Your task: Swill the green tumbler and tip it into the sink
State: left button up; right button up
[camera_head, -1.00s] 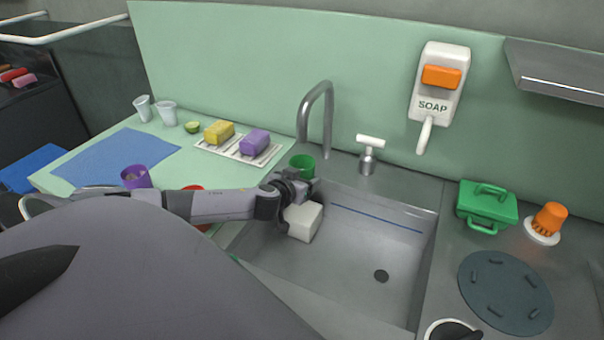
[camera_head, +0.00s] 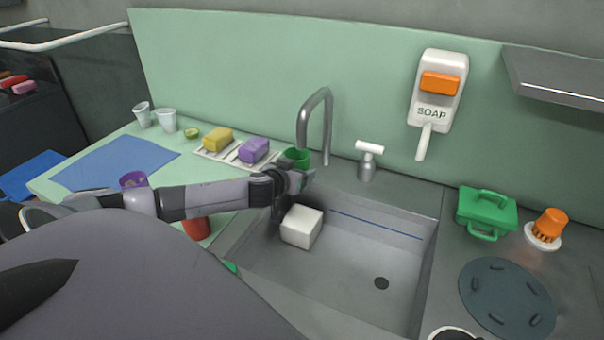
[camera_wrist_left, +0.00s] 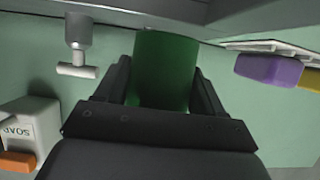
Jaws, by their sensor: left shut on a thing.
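The green tumbler (camera_head: 297,156) is at the back left corner of the sink (camera_head: 345,270), left of the tap. My left gripper (camera_head: 297,180) is shut on it; the tumbler also shows between the two fingers (camera_wrist_left: 165,85) in the left wrist view. It looks roughly upright, its lower part hidden by the gripper. I cannot tell its contents. The curved tap (camera_head: 318,120) stands just right of it. My right gripper is not in view.
A white block (camera_head: 302,227) lies in the sink's left part; the drain side is clear. Left are a rack with yellow (camera_head: 218,139) and purple (camera_head: 254,150) sponges, a purple cup (camera_head: 133,180) and a red cup (camera_head: 196,227). A lever-topped fitting (camera_head: 368,160) stands behind the sink.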

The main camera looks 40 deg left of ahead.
pick_arm(q)
jog(key=shift+s+d, duration=0.35)
jog(key=shift+s, duration=0.5)
jog(key=shift+w+d+p, duration=0.3)
jog(key=shift+w+d, duration=0.05)
jog(key=shift+d, duration=0.55)
jog(key=shift+w+a, duration=0.3)
jog(key=shift+w, duration=0.6)
jog(key=shift+s+a, duration=0.2)
jog(key=shift+a, duration=0.3)
jog(key=shift+s+a, duration=0.15)
jog(key=shift+a, duration=0.3)
jog(key=shift+s+d, duration=0.35)
jog(key=shift+s, duration=0.55)
jog(key=shift+w+d, duration=0.3)
jog(key=shift+d, duration=0.6)
